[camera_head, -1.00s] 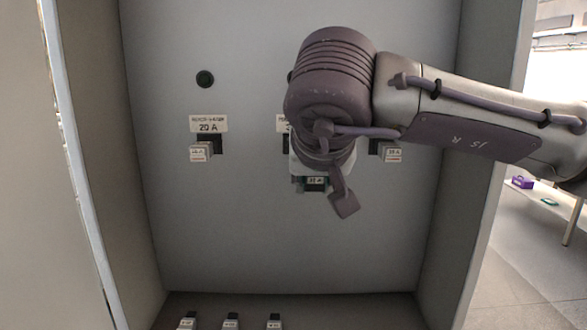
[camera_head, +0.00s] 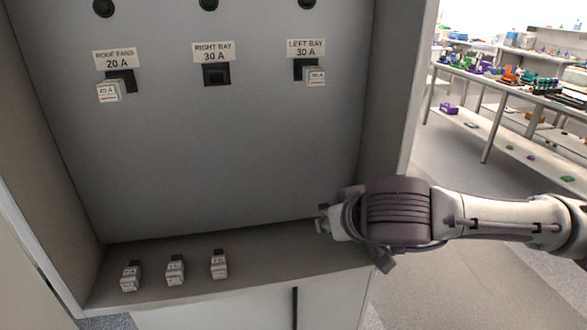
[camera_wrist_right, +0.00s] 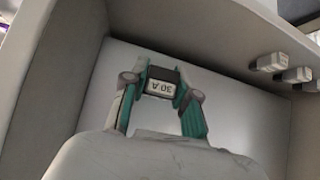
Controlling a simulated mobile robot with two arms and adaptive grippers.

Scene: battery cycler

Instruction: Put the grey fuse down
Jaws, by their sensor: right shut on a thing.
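My right gripper (camera_head: 324,222) is over the right end of the cabinet's bottom shelf (camera_head: 275,258), its arm coming in from the right. In the right wrist view, its green-padded fingers (camera_wrist_right: 160,92) are shut on a grey fuse (camera_wrist_right: 161,87) with a dark end and a "30 A" label. The fuse appears held clear of the surfaces around it. In the head view the fuse is mostly hidden by the gripper. My left gripper is in neither current view.
Three fuses (camera_head: 175,270) stand in a row on the shelf's left part; the shelf's right part is clear. On the back panel, the RIGHT BAY socket (camera_head: 217,75) is empty. Fuses sit at ROOF FANS (camera_head: 109,92) and LEFT BAY (camera_head: 315,77). The cabinet's side wall (camera_head: 390,110) is at right.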

